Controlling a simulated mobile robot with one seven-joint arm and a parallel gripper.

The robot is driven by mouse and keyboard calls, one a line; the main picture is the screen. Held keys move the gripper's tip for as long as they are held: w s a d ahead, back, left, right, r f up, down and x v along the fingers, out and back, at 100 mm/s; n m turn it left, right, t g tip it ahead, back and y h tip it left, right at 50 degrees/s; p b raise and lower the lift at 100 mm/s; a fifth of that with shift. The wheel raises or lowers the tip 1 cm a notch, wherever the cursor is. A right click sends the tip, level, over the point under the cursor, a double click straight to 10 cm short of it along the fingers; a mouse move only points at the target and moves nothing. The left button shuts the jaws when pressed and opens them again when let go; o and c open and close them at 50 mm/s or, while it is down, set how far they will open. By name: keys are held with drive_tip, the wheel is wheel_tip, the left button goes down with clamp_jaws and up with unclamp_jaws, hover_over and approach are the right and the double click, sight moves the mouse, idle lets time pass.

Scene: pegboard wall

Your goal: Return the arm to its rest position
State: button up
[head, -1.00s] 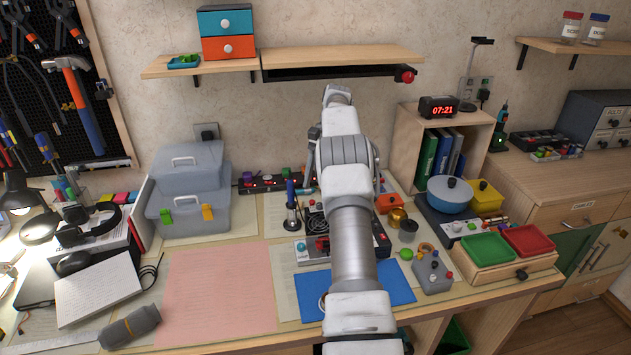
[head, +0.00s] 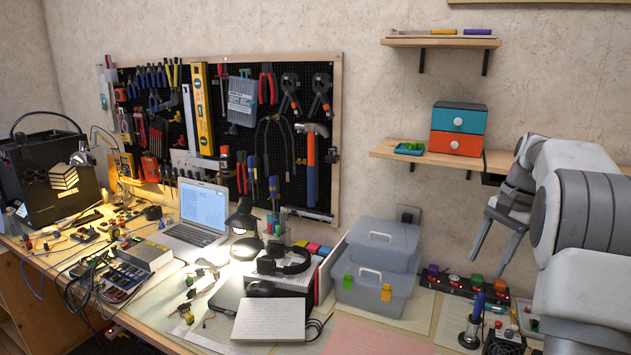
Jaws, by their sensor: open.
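My gripper (head: 497,232) is at the right of the head view, held up in front of the wall above the back of the bench. Its two fingers point down and to the left and are spread apart, with nothing between them. My arm fills the right edge of the view, bent at a large grey joint, and hides part of the shelf and bench behind it.
A wall shelf (head: 386,150) with a blue and orange drawer box (head: 457,143) is just left of my arm. Below are a grey toolbox (head: 378,282), a soldering iron stand (head: 474,325) and a power strip (head: 462,284). A pegboard (head: 225,150) hangs left, above a laptop (head: 197,215).

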drive_tip(key=s+a+r+n+t+h, duration=0.1)
drive_tip(key=s+a+r+n, duration=0.25)
drive_tip(key=s+a, duration=0.3)
drive_tip(key=s+a+r+n+t+h, duration=0.1)
drive_tip(key=s+a+r+n, duration=0.1)
drive_tip(key=s+a+r, duration=0.4)
drive_tip(key=s+a+f+n+t+p, duration=0.1)
drive_tip(key=s+a+f+n, duration=0.1)
drive_tip(key=s, duration=0.5)
drive_tip(key=s+a+f+n+t, duration=0.2)
drive_tip(key=s+a+f+n, duration=0.1)
drive_tip(key=s+a, duration=0.3)
drive_tip(key=shift+s+a+f+p, duration=0.4)
drive_tip(key=shift+s+f, duration=0.05)
drive_tip(key=shift+s, duration=0.8)
